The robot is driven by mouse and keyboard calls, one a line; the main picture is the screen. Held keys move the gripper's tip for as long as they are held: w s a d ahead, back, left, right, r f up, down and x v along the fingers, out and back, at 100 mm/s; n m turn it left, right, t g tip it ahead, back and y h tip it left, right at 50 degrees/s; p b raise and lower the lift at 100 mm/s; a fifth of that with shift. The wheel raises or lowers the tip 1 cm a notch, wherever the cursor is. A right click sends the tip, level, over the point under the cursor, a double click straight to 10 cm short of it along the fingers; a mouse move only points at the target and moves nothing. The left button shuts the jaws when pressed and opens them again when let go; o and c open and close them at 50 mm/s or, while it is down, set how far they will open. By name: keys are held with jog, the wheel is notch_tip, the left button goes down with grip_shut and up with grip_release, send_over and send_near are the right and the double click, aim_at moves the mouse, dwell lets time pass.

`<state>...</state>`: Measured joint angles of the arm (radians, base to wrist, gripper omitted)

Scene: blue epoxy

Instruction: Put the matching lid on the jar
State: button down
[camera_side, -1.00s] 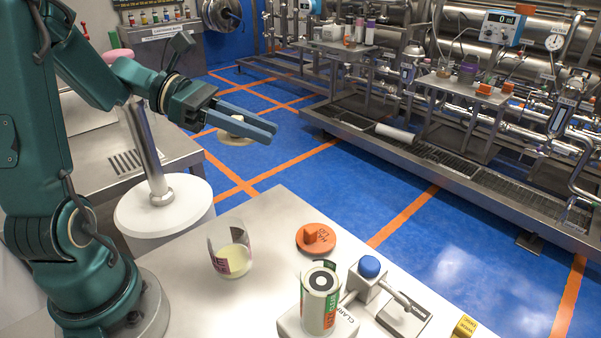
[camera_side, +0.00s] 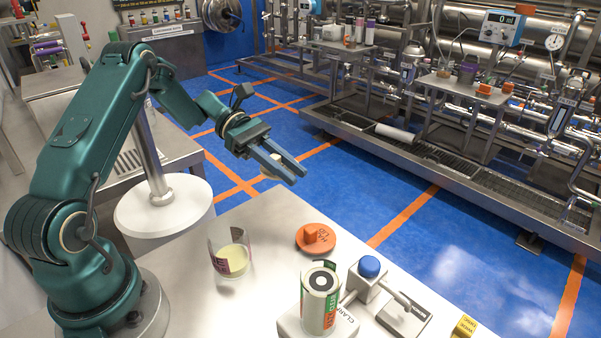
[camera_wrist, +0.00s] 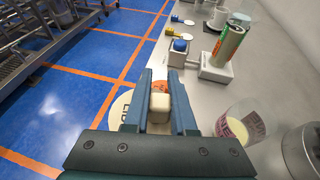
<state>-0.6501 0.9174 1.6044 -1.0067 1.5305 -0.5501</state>
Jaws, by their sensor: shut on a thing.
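The jar (camera_side: 231,254) is a clear glass with pale contents and a pink-and-white label, standing open on the white table. In the wrist view the jar (camera_wrist: 240,128) is right of my gripper. An orange lid (camera_side: 317,239) with a block knob lies on the table, right of the jar.
A green-and-white can (camera_side: 320,300) stands on a white base near the front. A round white stand (camera_side: 165,205) is at the left. Pipework lines the back.

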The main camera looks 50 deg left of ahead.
aim_at(289, 221)
jog(key=shift+f, duration=4.8)
jog(key=shift+f, duration=0.2)
jog(key=c, duration=0.7)
grip_release()
jog(key=shift+c, duration=0.2)
